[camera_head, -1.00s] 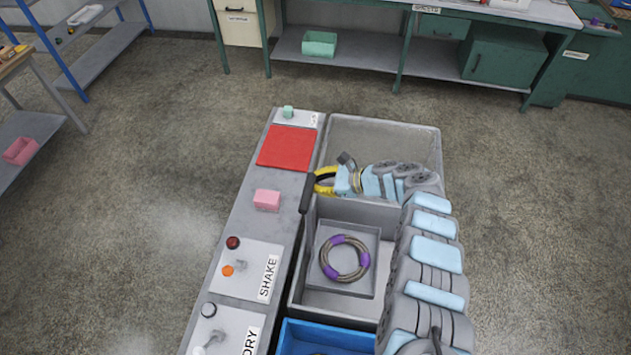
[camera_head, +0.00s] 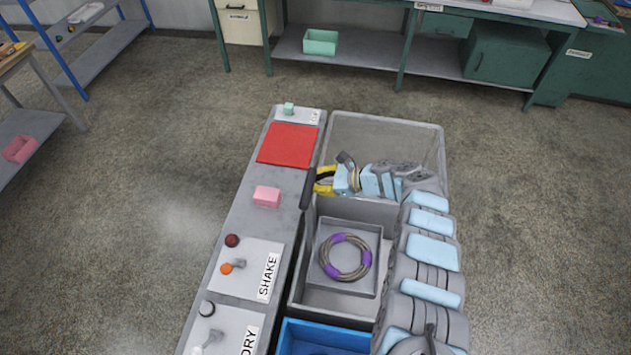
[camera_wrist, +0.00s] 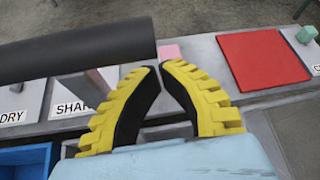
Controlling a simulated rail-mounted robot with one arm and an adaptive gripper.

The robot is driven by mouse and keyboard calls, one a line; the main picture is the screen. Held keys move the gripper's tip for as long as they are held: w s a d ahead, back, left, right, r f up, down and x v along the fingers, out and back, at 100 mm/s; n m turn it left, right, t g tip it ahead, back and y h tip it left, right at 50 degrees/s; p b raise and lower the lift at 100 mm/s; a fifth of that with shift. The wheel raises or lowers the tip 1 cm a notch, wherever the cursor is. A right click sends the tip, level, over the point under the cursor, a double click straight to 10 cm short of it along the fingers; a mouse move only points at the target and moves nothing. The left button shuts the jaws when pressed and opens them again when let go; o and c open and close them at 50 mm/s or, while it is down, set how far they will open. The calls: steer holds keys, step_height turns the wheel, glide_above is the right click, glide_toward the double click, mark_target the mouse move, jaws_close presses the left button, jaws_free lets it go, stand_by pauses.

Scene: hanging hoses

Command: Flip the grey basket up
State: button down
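The grey basket (camera_head: 312,262) sits in the row of bins, with a coiled hose with purple bands (camera_head: 345,257) lying inside a square grey insert. A dark bar handle (camera_head: 307,190) stands at the basket's back left corner. It also shows large in the wrist view (camera_wrist: 75,52), on a grey bracket. My gripper (camera_head: 322,181) is beside this handle. In the wrist view my gripper's yellow fingers (camera_wrist: 160,66) lean together, their tips nearly meeting with nothing visible between them. The tips are by the handle's free end; whether they touch it I cannot tell.
A grey bin (camera_head: 436,150) is behind and a blue bin (camera_head: 325,338) in front. The left ledge holds a red mat (camera_head: 288,144), a pink block (camera_head: 266,196), a green block (camera_head: 289,108) and SHAKE and DRY panels with knobs. Open floor lies on both sides.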

steer(key=f+v, duration=0.1)
steer(key=v, duration=0.8)
steer(key=shift+d, duration=0.4)
